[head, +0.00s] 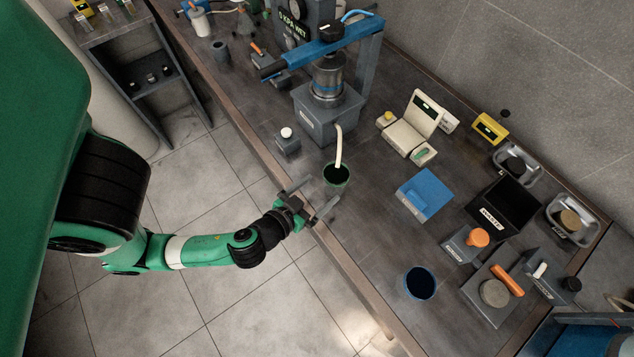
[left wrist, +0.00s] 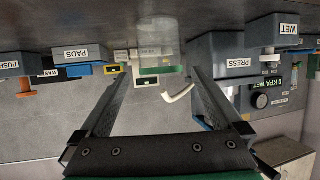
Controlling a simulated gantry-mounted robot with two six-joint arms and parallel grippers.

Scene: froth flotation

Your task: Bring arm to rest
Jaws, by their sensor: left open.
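My left arm reaches in from the left in the head view. Its gripper (head: 316,194) is at the bench's front edge, with its two fingers spread and nothing between them. A green-rimmed cup (head: 336,181) stands on the bench just beyond the fingers, with a pale curved spout above it. The left wrist view looks upside down along the bench. There the open fingers (left wrist: 153,80) frame the pale green cup (left wrist: 160,65), which appears beyond the fingertips, not held. My right gripper is not in view.
The bench (head: 375,250) holds a press machine (head: 328,105), a blue box (head: 424,194), a dark blue cup (head: 420,284), a black bin (head: 504,207) and metal trays (head: 517,164). Open tiled floor (head: 225,305) lies in front. A dark shelf (head: 128,55) stands at the upper left.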

